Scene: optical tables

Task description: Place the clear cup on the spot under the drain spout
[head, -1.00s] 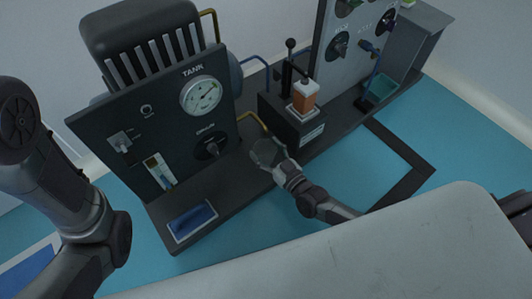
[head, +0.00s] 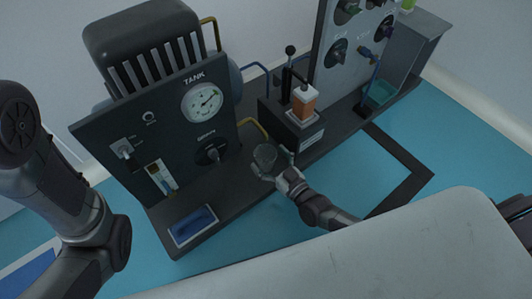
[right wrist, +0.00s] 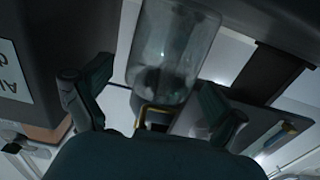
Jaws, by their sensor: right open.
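The clear cup (head: 265,156) stands on the dark base of the tank unit, close to the end of the yellow drain spout (head: 252,128). In the right wrist view the cup (right wrist: 175,50) is see-through, with the yellow pipe (right wrist: 150,112) beside its rim. My right gripper (head: 273,165) is open just in front of the cup. Its two fingers stand apart in the right wrist view, with clear gaps to the cup. Whether the cup is exactly centred under the spout I cannot tell. My left gripper is out of view.
The tank panel (head: 155,135) with gauge and knobs rises behind left. A black block (head: 292,125) bearing an orange-filled container (head: 304,100) stands right of the cup. A black outlined square (head: 405,190) marks the teal table.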

